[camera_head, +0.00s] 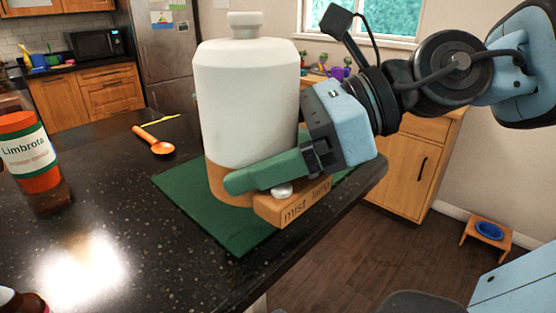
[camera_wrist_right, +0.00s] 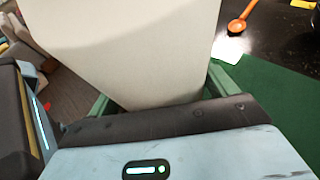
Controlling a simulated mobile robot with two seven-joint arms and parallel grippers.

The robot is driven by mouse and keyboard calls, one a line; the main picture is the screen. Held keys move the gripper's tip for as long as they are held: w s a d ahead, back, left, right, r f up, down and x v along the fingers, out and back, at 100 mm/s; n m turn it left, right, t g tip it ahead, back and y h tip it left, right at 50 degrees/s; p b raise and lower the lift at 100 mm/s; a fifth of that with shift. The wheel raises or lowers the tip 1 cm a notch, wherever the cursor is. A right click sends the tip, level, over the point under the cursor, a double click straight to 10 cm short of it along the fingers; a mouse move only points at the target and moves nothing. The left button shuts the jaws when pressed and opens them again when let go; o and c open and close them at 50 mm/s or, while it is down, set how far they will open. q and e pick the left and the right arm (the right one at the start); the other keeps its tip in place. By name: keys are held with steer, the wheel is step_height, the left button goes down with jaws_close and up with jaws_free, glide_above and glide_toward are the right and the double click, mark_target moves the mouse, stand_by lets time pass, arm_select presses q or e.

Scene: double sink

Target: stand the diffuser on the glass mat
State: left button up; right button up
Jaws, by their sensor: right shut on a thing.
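The diffuser (camera_head: 247,100) is a large white bottle-shaped body with a small cap and a wooden base marked "mist lamp" (camera_head: 305,202). It looks upright, over the dark green mat (camera_head: 240,235) on the black counter. Whether its base touches the mat is hard to tell. My right gripper (camera_head: 240,181) comes in from the right with its green fingers around the lower body, shut on the diffuser. The far finger is hidden in the head view. In the right wrist view the white body (camera_wrist_right: 130,45) fills the space between the fingers. My left gripper is out of view.
An orange spoon (camera_head: 155,141) lies on the counter behind the mat. An orange "Limbrota" bottle (camera_head: 28,155) stands at the left, and another dark bottle (camera_head: 20,301) shows at the bottom left corner. The counter's edge runs close along the mat's right side.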

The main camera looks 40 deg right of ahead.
steer(key=shift+s, duration=0.1)
steer(key=shift+d, duration=0.1)
steer(key=shift+w+d+r+p, duration=0.1)
steer(key=shift+w+d+p, duration=0.2)
steer(key=shift+p, duration=0.1)
steer(key=shift+w+d+p, duration=0.5)
steer(key=shift+p, duration=0.05)
steer(key=w+d, duration=0.2)
steer(key=d, duration=0.1)
steer(key=w+d+f, duration=0.1)
steer(key=w+d, duration=0.2)
steer(key=w+d+p, duration=0.1)
steer(key=w+d, duration=0.2)
steer(key=shift+f, duration=0.35)
steer(key=shift+w+d, duration=0.25)
